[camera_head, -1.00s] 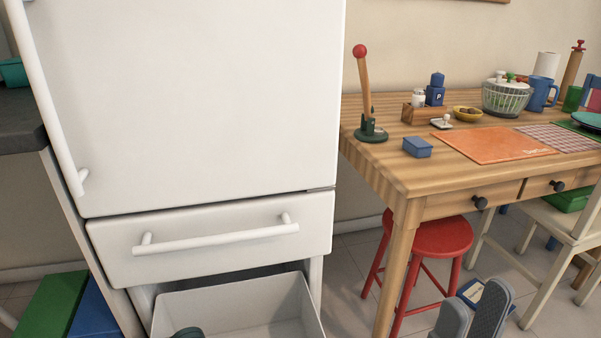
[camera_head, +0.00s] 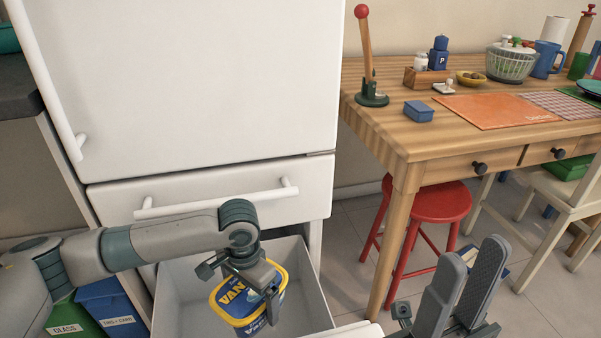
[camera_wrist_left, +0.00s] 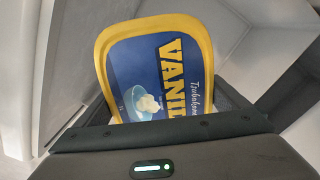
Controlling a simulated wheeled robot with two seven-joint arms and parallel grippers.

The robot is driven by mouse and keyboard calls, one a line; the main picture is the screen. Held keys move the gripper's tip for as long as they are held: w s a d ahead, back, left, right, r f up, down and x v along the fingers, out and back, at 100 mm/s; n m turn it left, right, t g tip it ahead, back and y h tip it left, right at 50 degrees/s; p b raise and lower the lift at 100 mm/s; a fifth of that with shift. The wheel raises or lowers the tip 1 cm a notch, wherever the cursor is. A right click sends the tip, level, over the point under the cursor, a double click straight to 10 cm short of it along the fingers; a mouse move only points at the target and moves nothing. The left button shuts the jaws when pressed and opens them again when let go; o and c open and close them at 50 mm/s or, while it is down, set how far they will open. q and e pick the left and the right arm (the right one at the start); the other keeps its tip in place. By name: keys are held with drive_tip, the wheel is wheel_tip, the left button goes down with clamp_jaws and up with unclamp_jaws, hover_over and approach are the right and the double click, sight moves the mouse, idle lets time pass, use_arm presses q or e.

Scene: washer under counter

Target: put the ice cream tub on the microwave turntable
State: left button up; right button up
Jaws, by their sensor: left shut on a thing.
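The ice cream tub (camera_head: 240,308), blue with a yellow rim and "VAN" lettering, is tilted over the open white freezer drawer (camera_head: 185,300). Its lid (camera_wrist_left: 165,75) fills the middle of the left wrist view. My left gripper (camera_head: 250,278) is shut on the tub, and its fingers hide part of the lid and near side. Whether the tub touches the drawer floor I cannot tell. My right gripper (camera_head: 468,285) is open and empty, in front of the table at lower right. The microwave and its turntable are not in view.
Above the open drawer are a closed drawer front (camera_head: 205,192) and the closed fridge door (camera_head: 190,80). A wooden table (camera_head: 400,135) and red stool (camera_head: 430,200) stand right. Green (camera_head: 72,318) and blue (camera_head: 112,300) bins stand at lower left.

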use_arm(q)
drive_tip(key=d+r+n, duration=0.1)
drive_tip(key=r, duration=0.3)
drive_tip(key=d+r+n, duration=0.1)
drive_tip(key=r, duration=0.3)
drive_tip(key=s+d+r+n, duration=0.1)
drive_tip(key=r, duration=0.3)
drive_tip(key=shift+s+d+r+n, duration=0.1)
drive_tip(key=shift+d+r+n, duration=0.2)
drive_tip(key=shift+d+n, duration=0.1)
drive_tip(key=s+r+n, duration=0.3)
drive_tip(key=s+r, duration=0.1)
drive_tip(key=r, duration=0.5)
drive_tip(key=shift+d+r+n, duration=0.15)
drive_tip(key=shift+r+n, duration=0.05)
drive_tip(key=shift+n, duration=0.2)
drive_tip(key=shift+s, duration=0.15)
